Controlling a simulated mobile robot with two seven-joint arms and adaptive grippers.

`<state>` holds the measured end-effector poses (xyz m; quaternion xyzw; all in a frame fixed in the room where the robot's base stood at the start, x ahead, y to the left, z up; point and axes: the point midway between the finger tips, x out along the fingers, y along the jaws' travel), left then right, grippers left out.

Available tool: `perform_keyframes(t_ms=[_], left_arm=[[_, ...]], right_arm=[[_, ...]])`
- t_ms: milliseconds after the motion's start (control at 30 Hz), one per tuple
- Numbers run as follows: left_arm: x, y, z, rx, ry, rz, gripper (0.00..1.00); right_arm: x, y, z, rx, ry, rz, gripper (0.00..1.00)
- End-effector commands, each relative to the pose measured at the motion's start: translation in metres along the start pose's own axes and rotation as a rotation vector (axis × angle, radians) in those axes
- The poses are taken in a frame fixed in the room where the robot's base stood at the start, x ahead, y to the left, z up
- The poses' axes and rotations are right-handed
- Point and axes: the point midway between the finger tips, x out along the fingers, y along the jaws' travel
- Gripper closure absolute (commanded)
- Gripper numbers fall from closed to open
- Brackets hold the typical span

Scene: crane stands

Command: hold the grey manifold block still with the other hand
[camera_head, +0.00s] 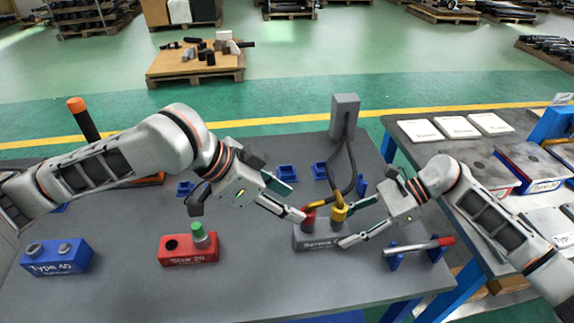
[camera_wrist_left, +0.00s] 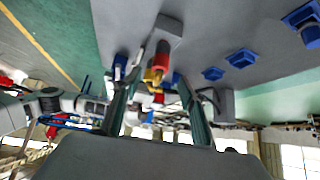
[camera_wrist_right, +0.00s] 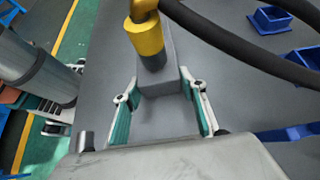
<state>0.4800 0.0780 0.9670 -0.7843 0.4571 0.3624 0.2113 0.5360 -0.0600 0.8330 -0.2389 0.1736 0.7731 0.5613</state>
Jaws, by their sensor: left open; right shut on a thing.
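The grey manifold block (camera_head: 312,241) sits on the table with a red connector (camera_head: 309,218) and a yellow connector (camera_head: 339,208) upright on top. Dark hoses run from them to a grey post (camera_head: 344,118). My right gripper (camera_head: 349,226) is shut on the manifold block, one finger on each side; the block (camera_wrist_right: 174,87) lies between the fingers in the right wrist view. My left gripper (camera_head: 297,205) is open near the red connector. In the left wrist view, the red connector (camera_wrist_left: 162,55) appears beyond the open fingers; contact cannot be told.
A red block (camera_head: 188,257) with a green-capped plug and a blue block (camera_head: 56,262) stand to the left. A red-handled bar (camera_head: 420,245) rests on blue supports at right. Small blue holders (camera_head: 287,173) lie behind. The table front is mostly clear.

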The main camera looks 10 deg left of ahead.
Motion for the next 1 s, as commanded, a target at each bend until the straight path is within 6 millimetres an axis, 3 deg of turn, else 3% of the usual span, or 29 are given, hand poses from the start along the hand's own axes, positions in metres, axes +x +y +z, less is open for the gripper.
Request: perform_keyframes(t_ms=[300,500,700,933,967,1000], left_arm=[[-0.065,-0.001,0.0,0.002,0.0,-0.006,0.58],[-0.095,-0.001,0.001,0.0,-0.001,-0.004,0.58],[-0.107,0.0,0.0,0.0,-0.001,-0.002,0.58],[-0.107,0.0,0.001,0.0,-0.001,0.0,0.58],[-0.107,0.0,0.001,0.0,-0.001,0.0,0.58],[-0.107,0.0,0.0,0.0,-0.001,0.0,0.58]], right_arm=[[0.001,0.0,0.0,0.001,0.0,0.001,0.88],[0.001,0.0,0.0,0.001,0.0,0.001,0.88],[0.001,0.0,0.0,0.0,0.0,0.001,0.88],[0.001,0.0,0.0,0.0,0.0,0.001,0.88],[0.001,0.0,0.0,0.0,0.0,0.001,0.56],[0.001,0.0,0.0,0.0,0.0,0.001,0.46]])
